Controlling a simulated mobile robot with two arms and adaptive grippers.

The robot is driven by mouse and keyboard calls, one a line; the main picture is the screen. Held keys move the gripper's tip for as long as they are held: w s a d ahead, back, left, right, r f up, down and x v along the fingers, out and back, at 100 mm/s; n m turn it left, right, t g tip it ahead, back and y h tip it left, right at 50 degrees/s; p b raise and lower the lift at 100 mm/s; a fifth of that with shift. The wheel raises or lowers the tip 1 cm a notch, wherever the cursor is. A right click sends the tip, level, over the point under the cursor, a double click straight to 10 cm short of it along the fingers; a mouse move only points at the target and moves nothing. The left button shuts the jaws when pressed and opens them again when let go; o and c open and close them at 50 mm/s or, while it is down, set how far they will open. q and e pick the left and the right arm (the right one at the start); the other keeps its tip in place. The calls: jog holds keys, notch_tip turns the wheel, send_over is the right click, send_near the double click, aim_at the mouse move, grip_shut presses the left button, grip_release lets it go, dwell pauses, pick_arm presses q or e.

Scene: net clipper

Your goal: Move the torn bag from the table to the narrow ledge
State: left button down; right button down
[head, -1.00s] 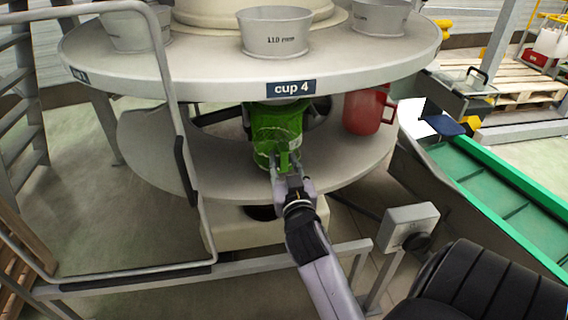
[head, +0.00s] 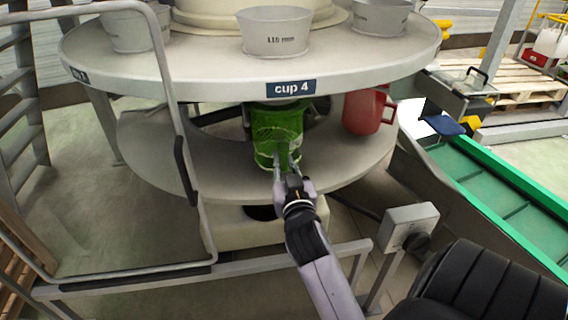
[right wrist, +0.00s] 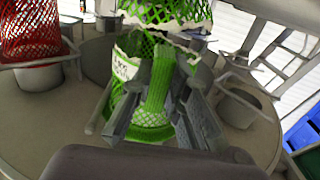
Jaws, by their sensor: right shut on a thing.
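The torn bag (head: 277,132) is green, with a mesh look, and stands under the round table's front edge, above the lower ring shelf. In the right wrist view its netting (right wrist: 158,92) shows below a ragged pale edge. My right gripper (head: 282,164) is shut on the near side of the bag; its grey fingers (right wrist: 160,105) are on both sides of a green mesh strip. The bag's back is hidden, and I cannot tell how firmly its base rests. The round table (head: 190,66) is above it. I cannot tell which surface is the narrow ledge. My left gripper is out of view.
A red jug-like thing (head: 366,110) stands right of the bag on the lower ring shelf (head: 345,165). Grey cups, one (head: 273,32) above the "cup 4" label, stand on the table. A metal rail (head: 165,90) rises at left; a green-edged conveyor (head: 500,190) runs at right.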

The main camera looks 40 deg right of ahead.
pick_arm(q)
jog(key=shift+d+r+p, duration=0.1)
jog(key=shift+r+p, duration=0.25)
pick_arm(e)
jog(key=shift+r, duration=0.2)
dwell(0.4)
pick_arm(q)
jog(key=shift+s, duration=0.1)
